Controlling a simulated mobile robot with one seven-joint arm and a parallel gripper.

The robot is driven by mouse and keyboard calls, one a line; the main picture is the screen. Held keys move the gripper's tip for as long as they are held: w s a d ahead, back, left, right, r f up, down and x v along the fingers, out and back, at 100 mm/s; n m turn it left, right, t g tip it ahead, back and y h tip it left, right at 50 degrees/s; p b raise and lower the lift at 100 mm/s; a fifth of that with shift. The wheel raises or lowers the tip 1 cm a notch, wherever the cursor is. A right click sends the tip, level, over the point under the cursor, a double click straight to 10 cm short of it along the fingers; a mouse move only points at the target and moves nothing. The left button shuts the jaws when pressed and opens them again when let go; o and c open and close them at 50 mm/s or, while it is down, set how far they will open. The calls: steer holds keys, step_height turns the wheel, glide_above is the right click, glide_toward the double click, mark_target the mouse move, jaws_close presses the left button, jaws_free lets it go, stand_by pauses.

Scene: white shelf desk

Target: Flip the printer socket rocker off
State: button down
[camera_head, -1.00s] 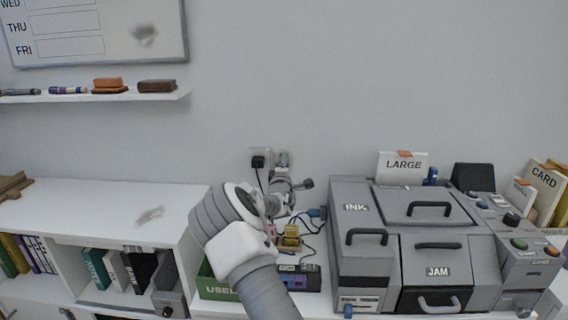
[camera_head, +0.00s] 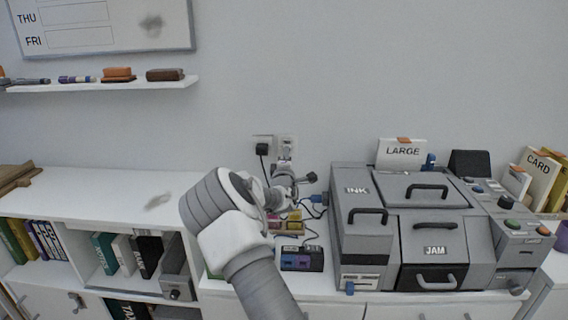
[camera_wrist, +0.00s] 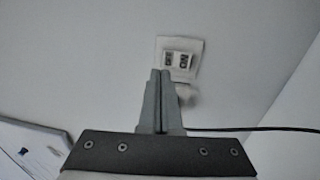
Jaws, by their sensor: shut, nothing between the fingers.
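A pale wall socket plate (camera_head: 287,143) is on the wall left of the printer, just above my gripper (camera_head: 285,162). A white plug (camera_wrist: 187,97) shows partly behind the fingers. The printer (camera_head: 415,225) stands on the white desk. The rocker's position is not clear.
A second socket with a black plug (camera_head: 262,149) and hanging cord is close to the left. A blue connector (camera_head: 318,198) with cables is beside the printer. A wall shelf (camera_head: 110,83) is at the upper left. The left desktop is mostly clear.

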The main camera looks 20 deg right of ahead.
steer(key=r+p+v, duration=0.1)
steer(key=v, duration=0.6)
steer(key=shift+s+r, duration=0.25)
steer(key=shift+r, duration=0.1)
steer(key=s+a+r+m+g+y, duration=0.25)
steer(key=s+a+m+g, duration=0.2)
steer(key=s, duration=1.05)
steer(key=s+a+r+m+g+y, duration=0.25)
steer(key=s+a+m+g, duration=0.2)
steer(key=s, duration=1.05)
steer(key=s+a+r+m+g+y, duration=0.1)
steer(key=s+a+m+g+y, duration=0.3)
steer(key=s, duration=1)
step_height(320, 180, up, 16)
steer(key=s+h+p, duration=0.1)
steer(key=p, duration=1.5)
steer(key=shift+s+a+t, duration=0.15)
steer(key=shift+a+t, duration=0.25)
steer(key=shift+a, duration=0.05)
